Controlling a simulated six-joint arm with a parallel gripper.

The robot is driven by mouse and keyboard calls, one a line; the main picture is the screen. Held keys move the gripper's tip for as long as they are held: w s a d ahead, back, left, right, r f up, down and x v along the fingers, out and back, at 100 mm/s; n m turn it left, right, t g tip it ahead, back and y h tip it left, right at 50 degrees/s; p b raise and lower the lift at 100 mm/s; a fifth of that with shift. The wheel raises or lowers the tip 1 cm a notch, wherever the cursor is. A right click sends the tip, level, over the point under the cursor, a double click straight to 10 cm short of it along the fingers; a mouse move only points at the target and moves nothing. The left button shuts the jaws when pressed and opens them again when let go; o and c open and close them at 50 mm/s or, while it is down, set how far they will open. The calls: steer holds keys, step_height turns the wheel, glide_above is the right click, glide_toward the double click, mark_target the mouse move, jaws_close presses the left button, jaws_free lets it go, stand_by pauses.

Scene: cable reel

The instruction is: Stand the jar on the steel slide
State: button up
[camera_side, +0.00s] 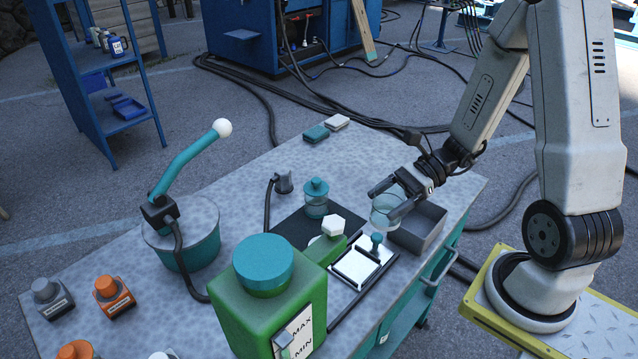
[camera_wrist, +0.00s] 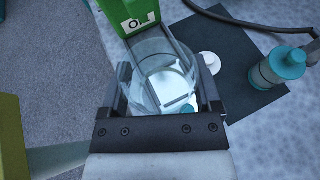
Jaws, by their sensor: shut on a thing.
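My gripper (camera_side: 386,197) is shut on a clear glass jar (camera_side: 384,217), gripping it from both sides.
A large green container (camera_side: 240,310) with a teal cap stands in front of the plate. A teal-capped bottle (camera_side: 316,205) stands on a black mat (camera_side: 283,226). The grey box (camera_side: 432,216) is under my gripper. A teal tub (camera_side: 205,250) with a lever stands left.

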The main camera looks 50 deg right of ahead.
steer(key=shift+w, duration=0.15)
steer(key=w+a+m+t+h, duration=0.2)
steer(key=w+m+t+h, duration=0.4)
steer(key=w, duration=0.9)
steer(key=shift+w+m, duration=0.3)
steer(key=shift+m, duration=0.5)
steer(key=shift+a+r, duration=0.1)
steer(key=shift+r, duration=0.15)
step_height(320, 180, up, 10)
steer(key=w+m+t+h, duration=0.1)
steer(key=w+m+h, duration=0.1)
steer(key=shift+h, duration=0.3)
